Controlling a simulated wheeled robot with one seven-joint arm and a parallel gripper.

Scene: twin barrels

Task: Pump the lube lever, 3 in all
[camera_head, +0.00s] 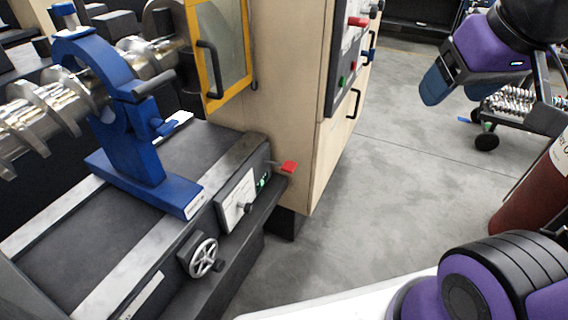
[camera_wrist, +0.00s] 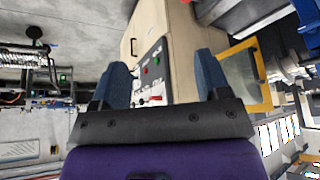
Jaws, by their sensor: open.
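A small lever with a red tip (camera_head: 288,167) sticks out from the front side of the machine bed, right of a small panel (camera_head: 238,199) with green lights. I take it for the lube lever; I cannot pick it out in the wrist view. My gripper (camera_head: 437,86) is raised at the upper right in the head view, well away from the lever, over the open floor. In the wrist view my gripper (camera_wrist: 164,68) has its two blue fingers spread with nothing between them.
A wooden cabinet (camera_head: 300,110) with a control panel (camera_head: 348,55) stands behind the lever. A handwheel (camera_head: 203,258) sits on the bed's front, below a blue steady rest (camera_head: 140,150). A dark red cylinder (camera_head: 530,195) stands at right. The grey floor (camera_head: 390,190) between is clear.

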